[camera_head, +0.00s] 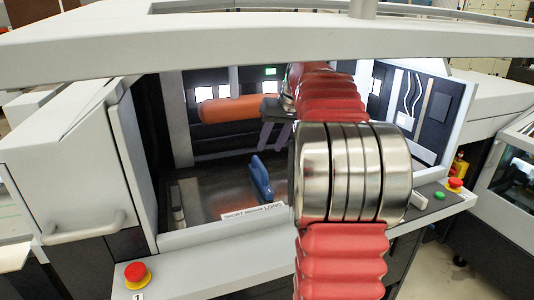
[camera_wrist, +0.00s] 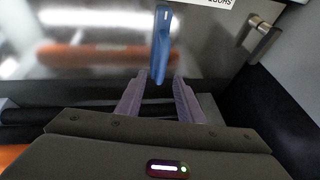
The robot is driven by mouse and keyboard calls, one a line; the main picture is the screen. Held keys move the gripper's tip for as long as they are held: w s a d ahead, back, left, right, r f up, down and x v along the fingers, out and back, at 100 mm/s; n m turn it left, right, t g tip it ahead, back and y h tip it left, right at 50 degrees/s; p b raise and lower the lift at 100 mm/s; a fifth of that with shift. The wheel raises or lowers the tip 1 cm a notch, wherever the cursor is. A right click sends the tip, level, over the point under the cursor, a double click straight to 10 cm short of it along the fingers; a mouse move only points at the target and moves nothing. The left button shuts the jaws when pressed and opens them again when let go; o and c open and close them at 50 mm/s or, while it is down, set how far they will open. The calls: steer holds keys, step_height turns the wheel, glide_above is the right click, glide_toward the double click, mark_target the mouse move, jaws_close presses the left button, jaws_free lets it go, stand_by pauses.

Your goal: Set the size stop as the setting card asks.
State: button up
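A blue upright piece (camera_head: 262,178), which looks like the size stop, stands on the dark shiny bed inside the machine. It also shows in the wrist view (camera_wrist: 161,42). A white strip (camera_head: 253,211) on the front edge by the bed reads SHORT, MEDIUM, LONG; the arm hides part of the area to its right. My gripper (camera_head: 271,141) has purple fingers and hangs inside the opening, behind and above the blue piece. In the wrist view the fingers (camera_wrist: 160,78) are apart with nothing between them, and the blue piece lies just beyond the tips. I cannot make out a setting card.
An orange roller (camera_head: 243,108) runs along the back of the opening. Red buttons sit on the front ledge at left (camera_head: 136,272) and right (camera_head: 455,184), with a green button (camera_head: 439,195) near the right one.

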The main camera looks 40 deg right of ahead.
steer(key=v, duration=0.6)
stand_by(0.5)
steer(key=s+a+f+m+g, duration=0.1)
steer(key=s+a+f+m, duration=0.15)
steer(key=f, duration=0.55)
steer(key=s+a+f+n, duration=0.2)
steer(key=s+a, duration=0.4)
steer(key=a, duration=0.5)
steer(key=s+a+f+n+t, duration=0.1)
steer(key=s+a+f+n, duration=0.1)
steer(key=s+a, duration=0.4)
steer(key=s+a+f+n, duration=0.3)
steer(key=s+a, duration=0.3)
steer(key=a, duration=1.1)
steer(key=shift+f+t, duration=0.3)
steer(key=shift+f, duration=0.3)
